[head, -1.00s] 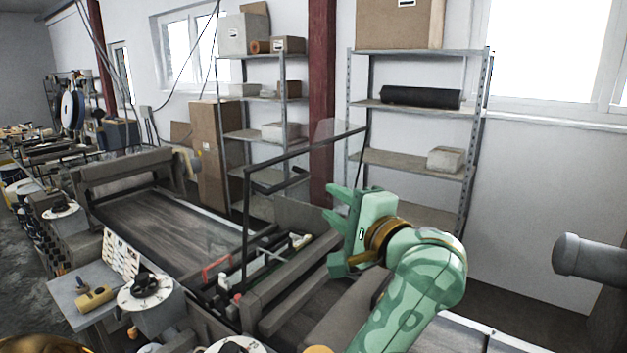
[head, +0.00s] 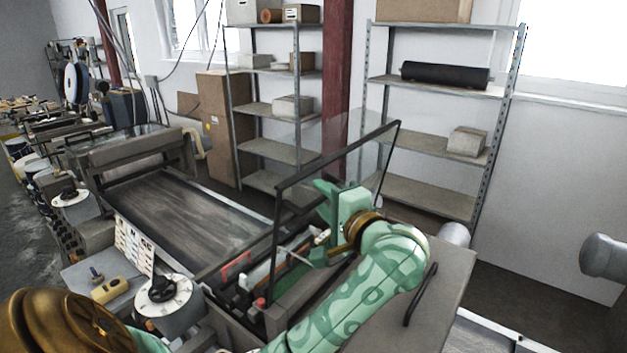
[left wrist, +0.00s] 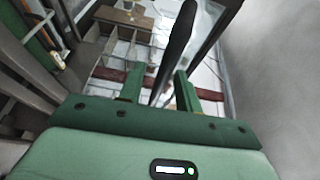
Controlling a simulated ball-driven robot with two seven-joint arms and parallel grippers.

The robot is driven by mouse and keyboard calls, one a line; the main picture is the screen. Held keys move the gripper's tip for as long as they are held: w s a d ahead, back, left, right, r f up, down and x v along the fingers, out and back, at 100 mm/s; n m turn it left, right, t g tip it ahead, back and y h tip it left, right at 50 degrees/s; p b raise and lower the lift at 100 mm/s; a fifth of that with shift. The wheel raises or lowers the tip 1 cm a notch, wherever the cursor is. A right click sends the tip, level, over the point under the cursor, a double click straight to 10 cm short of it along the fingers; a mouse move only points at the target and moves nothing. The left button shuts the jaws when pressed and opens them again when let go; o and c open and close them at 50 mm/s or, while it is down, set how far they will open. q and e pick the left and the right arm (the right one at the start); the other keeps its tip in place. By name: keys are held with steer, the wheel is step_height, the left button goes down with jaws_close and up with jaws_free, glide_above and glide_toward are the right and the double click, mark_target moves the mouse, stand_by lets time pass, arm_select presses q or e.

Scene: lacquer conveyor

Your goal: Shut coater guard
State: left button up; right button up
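The coater guard (head: 338,155), a clear panel in a dark frame, stands raised over the coater in the head view. My left gripper (head: 318,205) is at the guard's lower middle, seen through or against the panel. In the left wrist view, the two green fingers (left wrist: 158,88) are apart. A dark bar (left wrist: 178,45), apparently the guard's handle, runs between and beyond them. I cannot tell whether either finger touches it. My right gripper is in neither view.
The coater's bed holds rollers and a red part (head: 236,268) under the guard. A belt conveyor (head: 190,215) lies to the left. A grey cover with a black handle (head: 420,295) is to the right of my arm. Shelves (head: 440,150) stand behind. A control knob (head: 163,288) is in front.

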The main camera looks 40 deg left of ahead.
arm_select(q)
steer(key=shift+a, duration=0.3)
steer(key=shift+d, duration=0.1)
jaws_close()
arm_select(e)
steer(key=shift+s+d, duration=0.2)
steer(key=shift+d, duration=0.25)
